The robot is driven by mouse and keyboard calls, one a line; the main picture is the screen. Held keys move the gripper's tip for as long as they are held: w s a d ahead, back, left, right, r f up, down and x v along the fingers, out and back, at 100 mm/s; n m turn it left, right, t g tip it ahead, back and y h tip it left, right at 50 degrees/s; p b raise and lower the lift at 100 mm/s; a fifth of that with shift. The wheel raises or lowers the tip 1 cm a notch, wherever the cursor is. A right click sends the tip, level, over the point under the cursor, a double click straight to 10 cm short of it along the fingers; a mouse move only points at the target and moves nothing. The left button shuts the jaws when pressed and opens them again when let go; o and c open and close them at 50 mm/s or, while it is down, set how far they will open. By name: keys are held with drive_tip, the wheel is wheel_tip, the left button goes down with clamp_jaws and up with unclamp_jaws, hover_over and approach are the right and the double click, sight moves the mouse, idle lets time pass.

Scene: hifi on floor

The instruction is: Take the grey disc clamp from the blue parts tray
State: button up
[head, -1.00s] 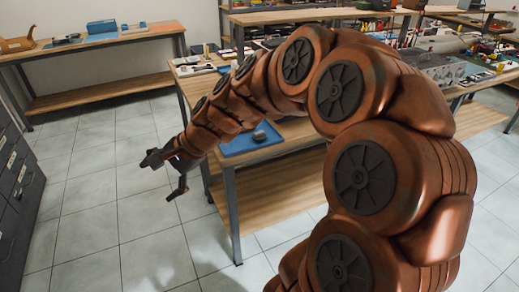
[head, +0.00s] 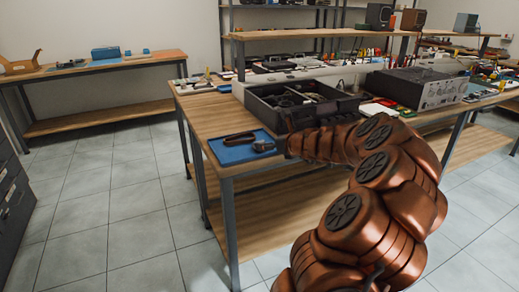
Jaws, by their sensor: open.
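The blue parts tray (head: 228,155) lies on the near left corner of the wooden workbench in the head view. A small grey rounded part (head: 263,146), which looks like the grey disc clamp, sits at the tray's right side. A dark looped part (head: 238,138) lies behind and left of it. My copper arm reaches up from the lower right, and its thin end stops close to the right edge of the tray. I cannot make out my gripper's fingers; they are hidden by the arm or out of sight.
A black bin of parts (head: 300,103) stands behind the tray on the bench (head: 205,112). A grey instrument box (head: 418,88) is further right. Another bench (head: 105,65) stands at the back left. The tiled floor left of the workbench is clear.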

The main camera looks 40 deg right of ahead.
drive_tip(key=shift+a+b+x, duration=0.2)
drive_tip(key=shift+b+x, duration=0.1)
drive_tip(key=shift+x, duration=1.1)
drive_tip(key=shift+a+b+x, duration=0.25)
drive_tip(key=shift+x, duration=1.2)
drive_tip(key=c, duration=1.1)
